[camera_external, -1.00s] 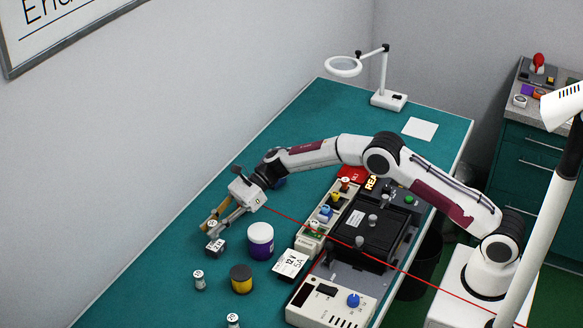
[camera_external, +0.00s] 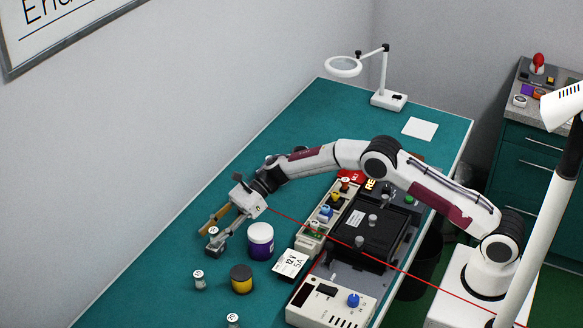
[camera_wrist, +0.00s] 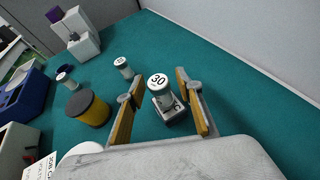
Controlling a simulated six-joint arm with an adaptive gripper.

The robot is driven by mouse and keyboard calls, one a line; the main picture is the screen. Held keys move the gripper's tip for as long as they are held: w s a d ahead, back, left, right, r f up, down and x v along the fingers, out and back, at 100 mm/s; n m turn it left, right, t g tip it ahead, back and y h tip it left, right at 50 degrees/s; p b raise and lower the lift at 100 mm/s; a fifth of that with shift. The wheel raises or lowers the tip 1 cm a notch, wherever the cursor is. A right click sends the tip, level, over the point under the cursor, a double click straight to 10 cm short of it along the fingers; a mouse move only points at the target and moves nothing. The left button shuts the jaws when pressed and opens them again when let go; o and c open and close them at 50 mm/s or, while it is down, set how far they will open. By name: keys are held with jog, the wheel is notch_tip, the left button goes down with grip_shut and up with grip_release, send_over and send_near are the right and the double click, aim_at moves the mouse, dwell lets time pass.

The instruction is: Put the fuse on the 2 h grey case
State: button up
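The fuse is a small grey cylinder with a white top marked 30 (camera_wrist: 158,82); it also shows in the external view (camera_external: 213,231). It stands upright and appears to rest on a small grey case (camera_wrist: 175,114) with a white label. The label is only partly readable in the wrist view, and in the external view a finger covers most of the case. My gripper (camera_wrist: 160,77) is open, with one finger on each side of the fuse and a visible gap to both. In the external view my gripper (camera_external: 214,240) is low over the bench.
A white-and-purple jar (camera_external: 260,241), a black-and-yellow pot (camera_external: 241,279) and two similar cylinders (camera_external: 198,281) (camera_external: 233,321) stand nearby. A labelled white box (camera_external: 290,264) and instruments (camera_external: 330,303) lie to the right. The wall is behind; the bench's far left is clear.

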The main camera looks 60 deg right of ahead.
jog(key=shift+r, duration=0.15)
jog(key=v, duration=1.2)
dwell(0.8)
